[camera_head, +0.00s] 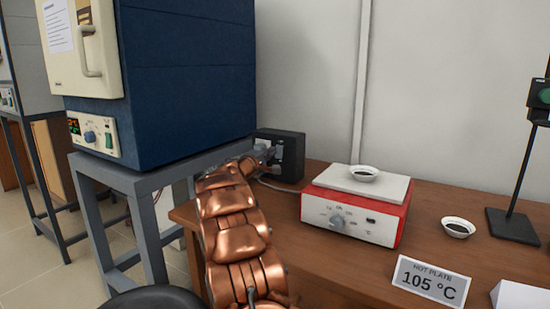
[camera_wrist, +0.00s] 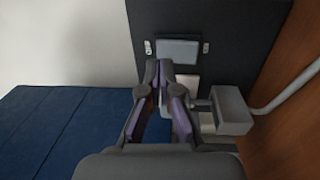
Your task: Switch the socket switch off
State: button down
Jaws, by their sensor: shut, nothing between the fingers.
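The socket box (camera_head: 291,158) is dark and stands at the back left of the wooden table, against the wall, beside the blue furnace. It fills the upper middle of the wrist view (camera_wrist: 237,35). Its switch (camera_wrist: 178,51) is a grey rectangular rocker on the box's face; whether it is on or off I cannot tell. My gripper (camera_head: 267,154) is shut and empty, in front of the box's face. In the wrist view its fingertips (camera_wrist: 165,66) lie at the switch's lower edge; I cannot tell whether they touch. A grey plug (camera_wrist: 232,110) with a pale cable sits right of the fingers.
The blue furnace (camera_head: 190,75) on a grey stand (camera_head: 150,185) is close left of my arm. A red and white hot plate (camera_head: 355,210) with a dish (camera_head: 364,173) stands right of the socket box. A second dish (camera_head: 458,227) and a sign (camera_head: 430,282) are further right.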

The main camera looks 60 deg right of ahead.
jog(key=a+r, duration=0.1)
jog(key=a, duration=0.9)
jog(key=shift+s+a+r+p, duration=0.15)
jog(key=shift+s+a+p, duration=0.1)
jog(key=shift+a+p, duration=0.15)
jog(key=s+a+r+m+g+y+p, duration=0.1)
jog(key=s+a+r+m+y+p, duration=0.15)
jog(key=s+a+p, duration=0.4)
jog(key=s+a+r+m+g+y+p, duration=0.1)
jog(key=s+a+r+g+y+p, duration=0.15)
jog(key=s+a+p, duration=0.35)
jog(key=s+a+r+n+y+p, duration=0.1)
jog(key=s+a+y+p, duration=0.3)
jog(key=a, duration=0.9)
jog(key=s+a+r+n+y+p, duration=0.1)
jog(key=s+a+y+p, duration=0.4)
jog(key=s+a, duration=0.5)
jog(key=s+a+r+n+y+p, duration=0.1)
jog(key=s+a+y+p, duration=0.4)
jog(key=a, duration=1.3)
jog(key=s+p, duration=0.2)
jog(key=p, duration=0.1)
jog(key=shift+s+a+t, duration=0.15)
jog(key=shift+s+t, duration=0.1)
jog(key=shift+t, duration=0.1)
